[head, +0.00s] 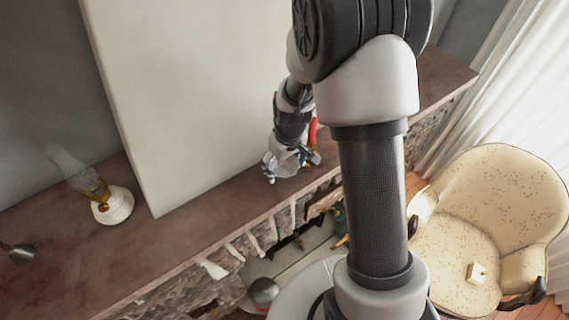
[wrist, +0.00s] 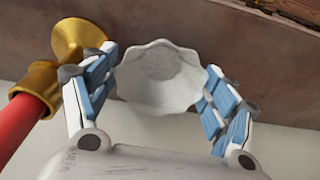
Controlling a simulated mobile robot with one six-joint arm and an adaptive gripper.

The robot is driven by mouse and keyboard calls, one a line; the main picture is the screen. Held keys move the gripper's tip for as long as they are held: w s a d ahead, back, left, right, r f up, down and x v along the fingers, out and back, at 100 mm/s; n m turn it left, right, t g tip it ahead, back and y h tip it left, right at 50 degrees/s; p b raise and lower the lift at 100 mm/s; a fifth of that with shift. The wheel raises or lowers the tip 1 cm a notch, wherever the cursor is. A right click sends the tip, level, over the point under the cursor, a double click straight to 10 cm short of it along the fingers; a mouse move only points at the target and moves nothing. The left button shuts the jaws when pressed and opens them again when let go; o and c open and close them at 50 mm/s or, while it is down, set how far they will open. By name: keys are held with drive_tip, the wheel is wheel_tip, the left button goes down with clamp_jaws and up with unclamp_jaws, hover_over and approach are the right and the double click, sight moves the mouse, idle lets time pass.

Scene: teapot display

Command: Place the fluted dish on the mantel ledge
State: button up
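The fluted dish (wrist: 160,78) is white with a wavy rim. In the wrist view it sits between the two blue-padded fingers of my gripper (wrist: 162,72), which meet its left and right sides. The head view shows my gripper (head: 289,164) low over the brown mantel ledge (head: 215,203), near its front edge. The dish is small there and hard to tell from the fingers. The ledge also fills the upper part of the wrist view (wrist: 205,30). I cannot tell whether the dish touches the ledge.
A lamp with a white base (head: 115,205) stands on the left of the ledge. A large pale panel (head: 195,95) rises behind. A cream armchair (head: 500,215) is at right.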

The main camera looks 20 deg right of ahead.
drive_tip(key=shift+r, duration=0.5)
drive_tip(key=s+r+m+t, duration=0.1)
drive_tip(key=s+r, duration=0.5)
drive_tip(key=r, duration=0.5)
drive_tip(key=s+r+t, duration=0.1)
drive_tip(key=s+r, duration=0.4)
drive_tip(key=r, duration=0.7)
drive_tip(key=s+r+m+t, duration=0.1)
drive_tip(key=s+r+m, duration=0.1)
drive_tip(key=s, duration=0.9)
drive_tip(key=shift+s+a+r, duration=0.3)
drive_tip(key=shift+r, duration=0.05)
